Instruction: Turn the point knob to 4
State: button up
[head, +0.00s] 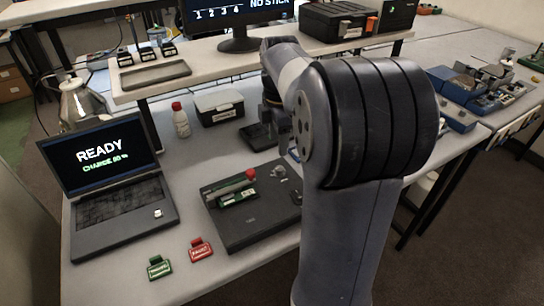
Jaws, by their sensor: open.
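I cannot make out for sure which part is the point knob. A dark flat unit (240,228) on the table carries a green module (236,197), a small red cap (250,173) and a small grey knob-like part (279,172). No pointer or number marks are legible on it. The monitor (238,14) at the back shows 1 2 3 4 and NO STICK. My gripper (270,118) is open, mostly hidden by my arm, above the table beyond the unit. I see nothing held in its visible part.
A laptop (108,190) reading READY, CHARGE 80 % stands left. A green tag (159,267) and a red tag (200,249) lie at the front. A white bottle (181,122), a lidded box (219,107) and a dark tray (258,136) stand behind. A raised shelf (205,68) runs across the back.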

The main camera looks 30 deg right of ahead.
aim_at(279, 168)
jog(key=shift+n, duration=0.6)
jog(key=f, duration=0.3)
jog(key=w+d+f, duration=0.1)
jog(key=f, duration=0.3)
jog(key=w+f, duration=0.1)
jog(key=f, duration=0.3)
jog(key=shift+d+f, duration=0.2)
jog(key=c, duration=1)
